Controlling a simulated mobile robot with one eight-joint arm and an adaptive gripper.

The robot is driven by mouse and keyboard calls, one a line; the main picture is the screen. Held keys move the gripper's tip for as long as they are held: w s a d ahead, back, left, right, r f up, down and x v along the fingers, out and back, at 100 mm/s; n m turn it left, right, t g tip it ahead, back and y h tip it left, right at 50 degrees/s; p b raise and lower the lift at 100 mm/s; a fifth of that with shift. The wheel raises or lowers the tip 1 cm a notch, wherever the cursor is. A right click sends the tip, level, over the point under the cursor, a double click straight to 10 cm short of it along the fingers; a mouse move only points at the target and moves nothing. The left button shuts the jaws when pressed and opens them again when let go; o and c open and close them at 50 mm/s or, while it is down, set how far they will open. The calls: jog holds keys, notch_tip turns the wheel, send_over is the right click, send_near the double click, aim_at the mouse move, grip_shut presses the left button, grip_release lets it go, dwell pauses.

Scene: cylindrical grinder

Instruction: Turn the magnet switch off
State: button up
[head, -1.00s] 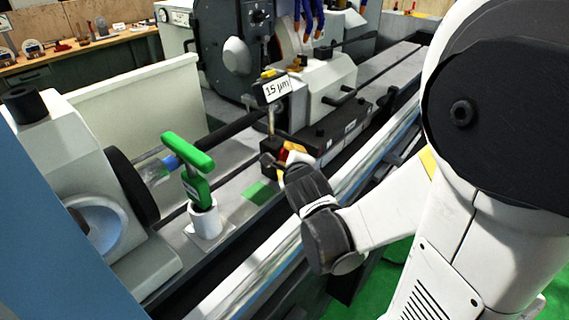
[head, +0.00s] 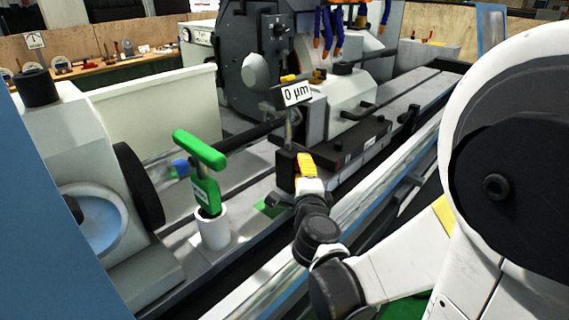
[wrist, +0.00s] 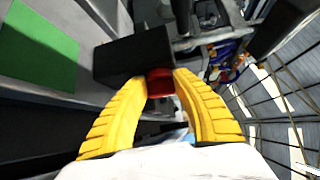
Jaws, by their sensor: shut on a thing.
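A black block (head: 286,172) stands on the machine bed and carries a thin post with a sign reading "0 µm" (head: 297,94). In the wrist view the black block (wrist: 125,60) has a small red switch (wrist: 160,86) on the side facing me. My gripper (head: 303,160) has yellow fingers and is right at the block. In the wrist view my gripper (wrist: 160,76) has its fingertips on either side of the red switch and is closed on it. The switch is hidden in the head view, and its exact angle is hard to tell.
A green T-handled tool (head: 205,170) stands in a white cup (head: 212,230) left of the block. A green patch (head: 268,208) lies on the bed beside the block. The grinder's wheel housing (head: 262,50) rises behind. A long bright rail (head: 330,245) runs along the front.

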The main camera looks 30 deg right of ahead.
jog(key=o, duration=1.2)
jog(key=v, duration=0.7)
jog(key=shift+s, duration=0.25)
